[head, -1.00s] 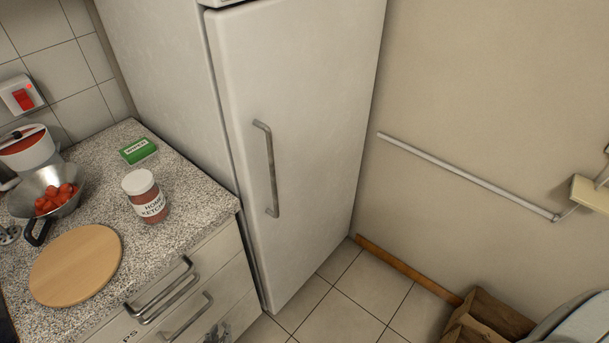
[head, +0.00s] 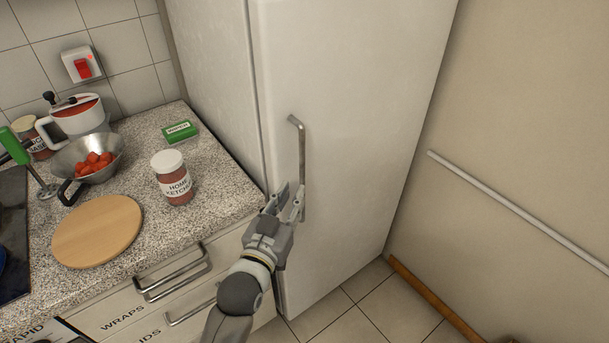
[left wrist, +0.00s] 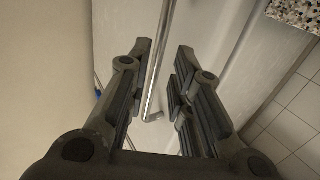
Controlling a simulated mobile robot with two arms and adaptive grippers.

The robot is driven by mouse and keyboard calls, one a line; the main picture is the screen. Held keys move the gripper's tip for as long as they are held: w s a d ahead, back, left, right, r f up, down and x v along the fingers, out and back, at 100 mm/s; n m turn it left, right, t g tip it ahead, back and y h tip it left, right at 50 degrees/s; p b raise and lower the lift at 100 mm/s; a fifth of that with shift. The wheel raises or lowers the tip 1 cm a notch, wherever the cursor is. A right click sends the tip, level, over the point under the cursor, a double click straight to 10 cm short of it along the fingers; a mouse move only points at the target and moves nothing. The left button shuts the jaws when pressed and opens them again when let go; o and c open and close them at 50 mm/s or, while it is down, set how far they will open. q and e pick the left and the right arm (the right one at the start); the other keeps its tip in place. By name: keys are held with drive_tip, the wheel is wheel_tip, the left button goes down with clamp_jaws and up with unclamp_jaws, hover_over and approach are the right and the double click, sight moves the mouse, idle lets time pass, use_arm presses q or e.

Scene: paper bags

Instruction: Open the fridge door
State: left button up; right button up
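The white fridge door (head: 350,110) is shut, with a vertical metal handle (head: 302,150) near its left edge. My left gripper (head: 290,202) is at the lower part of this handle. In the left wrist view the handle (left wrist: 157,75) runs between the two open fingers of the left gripper (left wrist: 160,92), with a gap visible on the right side and the left finger close to the bar. I cannot tell whether that finger touches it. My right gripper is in neither view.
A speckled counter (head: 225,180) left of the fridge holds a ketchup jar (head: 173,180), a round wooden board (head: 97,230), a bowl of tomatoes (head: 88,160) and a green box (head: 180,131). Drawer handles (head: 172,275) stick out below. A wall rail (head: 510,205) is on the right.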

sight(301, 179)
use_arm(q)
drive_tip(key=x, duration=0.7)
drive_tip(key=shift+w+d+f+p, duration=0.1)
drive_tip(key=shift+w+p, duration=0.05)
drive_tip(key=shift+p, duration=0.15)
drive_tip(key=shift+c, duration=0.4)
clamp_jaws()
